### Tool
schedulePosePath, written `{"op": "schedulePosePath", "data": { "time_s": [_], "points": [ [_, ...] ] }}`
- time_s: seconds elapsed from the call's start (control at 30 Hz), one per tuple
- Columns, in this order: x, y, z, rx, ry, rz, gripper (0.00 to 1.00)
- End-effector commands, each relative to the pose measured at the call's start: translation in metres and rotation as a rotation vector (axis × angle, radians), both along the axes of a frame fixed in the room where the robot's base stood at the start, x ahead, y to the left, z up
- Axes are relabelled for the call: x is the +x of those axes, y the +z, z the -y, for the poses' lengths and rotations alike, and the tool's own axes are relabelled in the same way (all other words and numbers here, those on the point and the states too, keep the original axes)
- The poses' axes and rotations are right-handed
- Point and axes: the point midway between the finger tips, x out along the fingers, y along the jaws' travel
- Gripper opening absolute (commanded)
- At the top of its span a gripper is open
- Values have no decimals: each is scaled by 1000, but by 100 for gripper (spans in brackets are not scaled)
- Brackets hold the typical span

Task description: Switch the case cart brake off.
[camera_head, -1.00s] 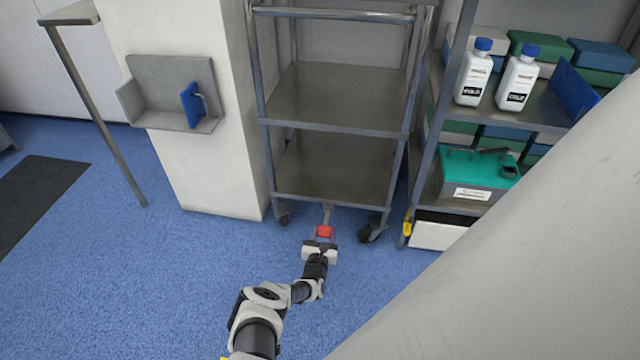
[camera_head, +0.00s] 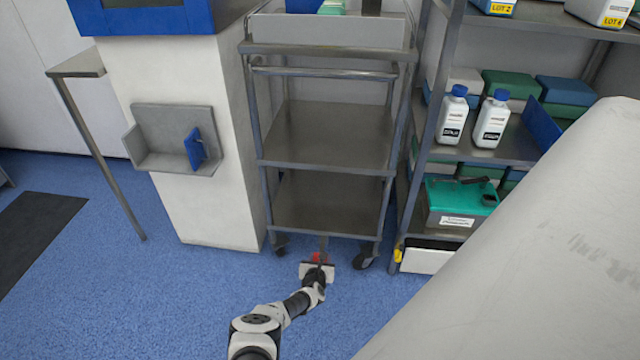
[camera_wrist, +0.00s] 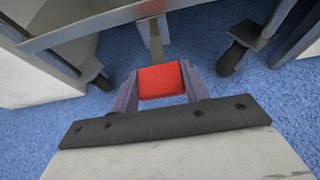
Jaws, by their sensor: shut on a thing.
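The case cart (camera_head: 330,190) is a grey metal cart with shelves and dark casters, standing in the middle of the head view. Its red brake pedal (camera_wrist: 160,81) is on a metal lever below the bottom shelf, and a little of it shows in the head view (camera_head: 316,257). My gripper (camera_wrist: 159,88) is low in front of the cart, its two fingers on either side of the red pedal, shut on it. In the head view my gripper (camera_head: 318,264) hides most of the pedal.
A white pillar with a grey wall tray (camera_head: 175,160) stands left of the cart. A shelf rack (camera_head: 515,150) with white bottles and a green box (camera_head: 460,200) stands close on the right. Casters (camera_wrist: 237,57) flank the pedal. Blue floor is clear in front.

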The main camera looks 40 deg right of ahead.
Motion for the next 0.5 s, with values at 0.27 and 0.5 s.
{"op": "schedulePosePath", "data": {
  "time_s": [0.27, 0.5],
  "points": [
    [1, 0, 0, -1, 1, 2, 54],
    [0, 0, 0, -2, 0, 1, 67]
  ]
}}
